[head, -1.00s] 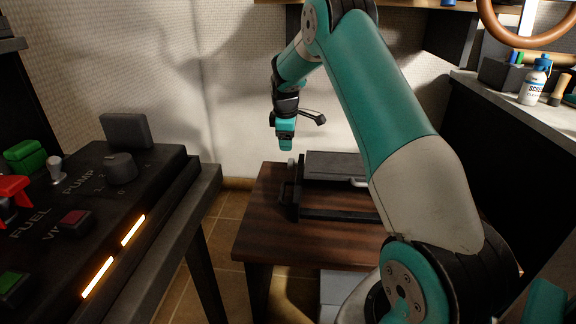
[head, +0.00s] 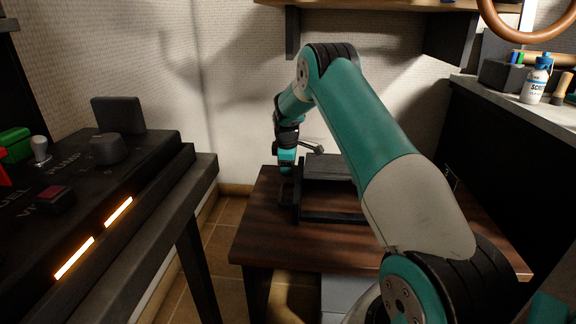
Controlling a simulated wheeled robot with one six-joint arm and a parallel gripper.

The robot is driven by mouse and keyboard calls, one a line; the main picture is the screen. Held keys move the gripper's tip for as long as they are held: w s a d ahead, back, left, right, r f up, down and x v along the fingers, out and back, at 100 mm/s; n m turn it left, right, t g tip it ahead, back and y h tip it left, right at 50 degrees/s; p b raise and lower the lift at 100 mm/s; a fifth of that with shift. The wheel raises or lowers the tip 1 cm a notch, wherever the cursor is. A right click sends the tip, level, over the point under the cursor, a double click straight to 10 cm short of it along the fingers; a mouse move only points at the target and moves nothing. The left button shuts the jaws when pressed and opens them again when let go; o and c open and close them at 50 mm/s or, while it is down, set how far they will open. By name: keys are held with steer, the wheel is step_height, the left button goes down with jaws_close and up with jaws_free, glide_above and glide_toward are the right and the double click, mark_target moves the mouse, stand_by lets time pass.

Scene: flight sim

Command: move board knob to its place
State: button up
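A dark round knob (head: 108,148) sits on the black control panel at left; I cannot tell if it is the board knob. My gripper (head: 286,188) points down over the wooden table (head: 290,250), right beside the left side of a dark box-like frame (head: 330,192). It is small and dark in the head view, so I cannot tell whether its fingers are open or shut. Whatever lies between or under the fingers is hidden.
The black panel (head: 150,165) at left also carries a white-topped lever (head: 40,148), a green button (head: 15,145) and lit orange strips (head: 118,212). The table's front is clear.

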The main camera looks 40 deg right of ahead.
steer(key=c, duration=0.7)
steer(key=p, duration=0.3)
steer(key=shift+r+g+y+p, duration=0.35)
steer(key=shift+r+g+y, duration=0.05)
steer(key=shift+w+d+g+y+p, duration=0.1)
steer(key=shift+g+y+p, duration=0.2)
steer(key=shift+p, duration=0.4)
steer(key=shift+w+f+g+y, duration=0.1)
steer(key=shift+f+g+y, duration=0.45)
steer(key=shift+y, duration=0.25)
steer(key=shift+r+g, duration=0.1)
steer(key=shift+g, duration=0.15)
steer(key=shift+y, duration=0.3)
steer(key=o, duration=1)
steer(key=shift+d+r, duration=0.1)
steer(key=shift+c, duration=0.2)
